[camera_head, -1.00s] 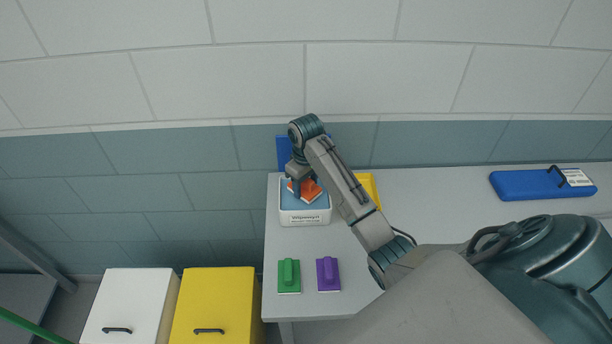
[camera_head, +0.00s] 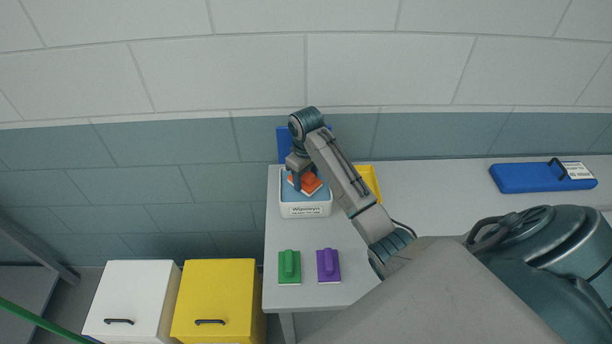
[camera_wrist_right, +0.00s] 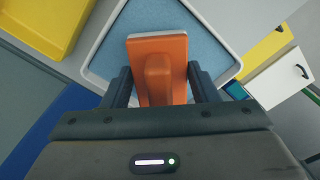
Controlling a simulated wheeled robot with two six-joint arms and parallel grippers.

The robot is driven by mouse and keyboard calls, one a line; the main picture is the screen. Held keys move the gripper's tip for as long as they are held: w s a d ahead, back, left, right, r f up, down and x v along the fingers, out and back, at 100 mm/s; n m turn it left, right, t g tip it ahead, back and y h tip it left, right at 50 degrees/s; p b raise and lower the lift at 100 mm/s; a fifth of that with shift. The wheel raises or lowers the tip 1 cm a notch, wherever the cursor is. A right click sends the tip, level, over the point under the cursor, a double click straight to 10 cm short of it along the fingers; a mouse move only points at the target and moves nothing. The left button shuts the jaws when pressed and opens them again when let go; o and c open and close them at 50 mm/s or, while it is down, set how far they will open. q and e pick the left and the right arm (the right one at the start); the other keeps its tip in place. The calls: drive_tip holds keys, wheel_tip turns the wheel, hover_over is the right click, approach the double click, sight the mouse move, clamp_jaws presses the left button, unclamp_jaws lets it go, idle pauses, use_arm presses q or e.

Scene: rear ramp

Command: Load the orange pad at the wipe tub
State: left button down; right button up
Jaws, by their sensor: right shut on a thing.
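The orange pad (camera_head: 308,183) has a raised grip and a pale underside. It is over the blue inside of the wipe tub (camera_head: 305,210), a white tub with a printed label on its front. My right gripper (camera_head: 303,180) is shut on the pad's grip. In the right wrist view the pad (camera_wrist_right: 172,50) sits between the two fingers (camera_wrist_right: 160,88), above the blue wet surface of the tub (camera_wrist_right: 205,32). I cannot tell whether the pad touches that surface. My left gripper is not in view.
A blue case (camera_head: 530,178) lies far right. White (camera_head: 133,290) and yellow (camera_head: 216,290) bins stand left.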

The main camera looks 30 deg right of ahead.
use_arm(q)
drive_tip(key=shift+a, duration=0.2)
use_arm(e)
drive_tip(key=shift+f, duration=0.15)
drive_tip(key=shift+s+f, duration=0.1)
drive_tip(key=shift+f, duration=0.15)
idle(1.1)
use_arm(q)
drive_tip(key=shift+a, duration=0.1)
